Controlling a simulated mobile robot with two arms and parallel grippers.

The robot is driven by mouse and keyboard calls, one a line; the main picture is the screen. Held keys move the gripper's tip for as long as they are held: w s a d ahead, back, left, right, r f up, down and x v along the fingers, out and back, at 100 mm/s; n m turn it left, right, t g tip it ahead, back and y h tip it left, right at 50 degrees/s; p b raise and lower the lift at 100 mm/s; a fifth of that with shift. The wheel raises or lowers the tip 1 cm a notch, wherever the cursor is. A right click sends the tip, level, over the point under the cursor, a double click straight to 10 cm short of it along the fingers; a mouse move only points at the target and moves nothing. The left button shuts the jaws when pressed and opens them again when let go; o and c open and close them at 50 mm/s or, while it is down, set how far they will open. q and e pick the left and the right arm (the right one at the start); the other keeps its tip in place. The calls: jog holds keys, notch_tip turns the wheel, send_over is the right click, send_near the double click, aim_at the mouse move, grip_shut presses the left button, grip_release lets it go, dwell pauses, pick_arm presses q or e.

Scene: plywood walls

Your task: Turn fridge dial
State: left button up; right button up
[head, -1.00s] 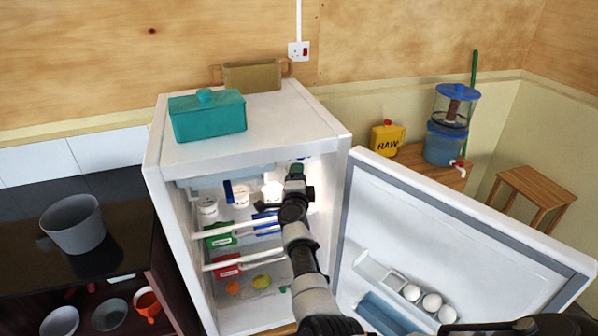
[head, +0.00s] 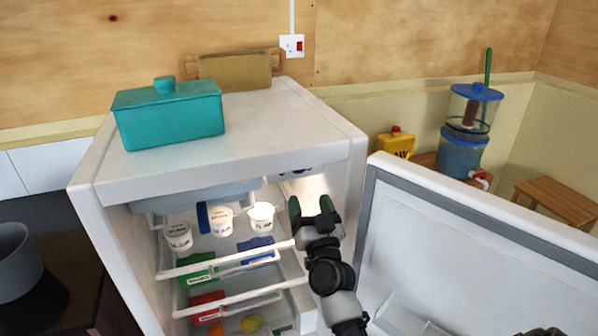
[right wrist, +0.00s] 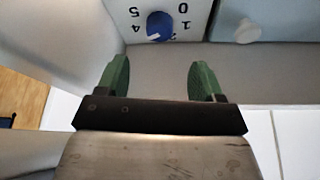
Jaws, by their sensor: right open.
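The fridge (head: 240,145) stands with its door (head: 480,240) swung open to the right. The fridge dial (right wrist: 160,26) is a round blue knob on a white panel with black numbers, at the top of the right wrist view. In the head view the dial's area under the fridge ceiling is only partly visible. My right gripper (head: 312,206) is inside the fridge opening near its right wall. In the right wrist view its green fingers (right wrist: 158,80) are apart and empty, with the dial beyond and between them, not touched. My left gripper is not in view.
Shelves hold white tubs (head: 221,221), a green packet (head: 197,268), a blue packet (head: 257,250) and a red packet (head: 207,302). A teal lidded box (head: 170,115) and a tray (head: 235,72) sit on top. The open door bounds the right side.

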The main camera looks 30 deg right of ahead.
aim_at(300, 172)
jog(key=shift+p+x, duration=0.75)
jog(key=shift+x, duration=3.9)
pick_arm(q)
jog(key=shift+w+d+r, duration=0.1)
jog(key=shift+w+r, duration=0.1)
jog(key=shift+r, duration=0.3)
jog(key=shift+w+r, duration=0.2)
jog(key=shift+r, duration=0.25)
pick_arm(e)
jog(key=shift+f, duration=0.1)
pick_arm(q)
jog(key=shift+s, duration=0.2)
pick_arm(e)
jog(key=shift+c, duration=0.3)
jog(key=c, duration=0.8)
pick_arm(q)
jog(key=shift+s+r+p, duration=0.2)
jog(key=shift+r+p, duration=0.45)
jog(key=shift+p, duration=0.05)
pick_arm(e)
jog(key=shift+m+g+h, duration=0.4)
jog(key=shift+m+h, duration=0.3)
jog(key=shift+m, duration=0.5)
jog(key=shift+c, duration=0.2)
